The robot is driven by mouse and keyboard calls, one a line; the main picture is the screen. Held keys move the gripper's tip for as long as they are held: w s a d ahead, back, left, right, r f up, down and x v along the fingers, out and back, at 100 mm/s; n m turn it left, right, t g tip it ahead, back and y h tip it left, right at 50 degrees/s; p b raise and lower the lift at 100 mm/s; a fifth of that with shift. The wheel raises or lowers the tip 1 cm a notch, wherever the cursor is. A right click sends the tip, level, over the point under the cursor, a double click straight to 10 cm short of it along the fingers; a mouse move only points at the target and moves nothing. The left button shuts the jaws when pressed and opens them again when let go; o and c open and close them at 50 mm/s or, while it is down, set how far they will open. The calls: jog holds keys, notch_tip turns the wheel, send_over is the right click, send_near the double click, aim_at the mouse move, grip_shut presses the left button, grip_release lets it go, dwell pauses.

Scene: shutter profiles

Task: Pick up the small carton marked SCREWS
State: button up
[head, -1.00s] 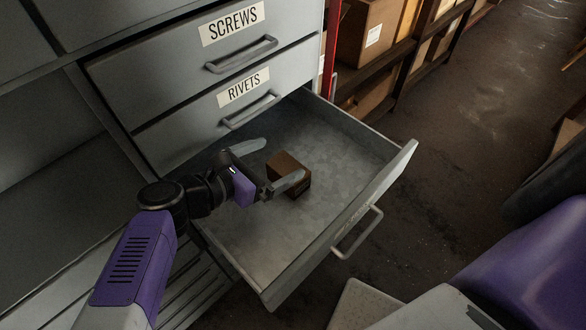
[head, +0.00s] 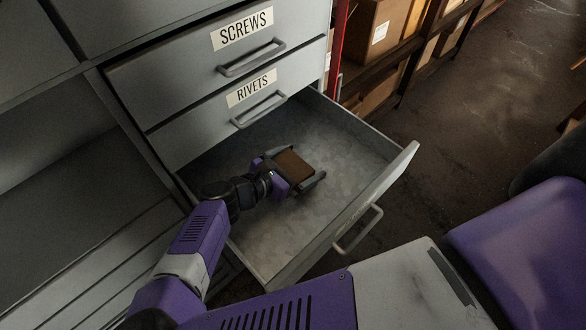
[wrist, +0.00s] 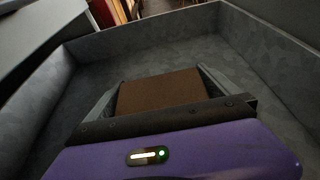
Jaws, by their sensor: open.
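A small brown carton (head: 293,164) sits in the open bottom drawer (head: 345,152). No marking can be read on its visible faces. My gripper (head: 305,165) is down in the drawer with its jaws open, one finger on each side of the carton. The wrist view also shows the carton (wrist: 160,90) between the two fingers (wrist: 158,92). I cannot tell whether either finger touches it. The carton's lower part is hidden by my gripper.
Two shut drawers above are labelled SCREWS (head: 242,28) and RIVETS (head: 251,88). The open drawer's front panel (head: 350,215) and side walls surround my gripper. The drawer floor around the carton is bare. Shelves with cardboard boxes (head: 378,30) stand behind.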

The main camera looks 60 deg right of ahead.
jog(key=shift+d, duration=0.1)
jog(key=c, duration=1.4)
jog(key=shift+o, duration=0.2)
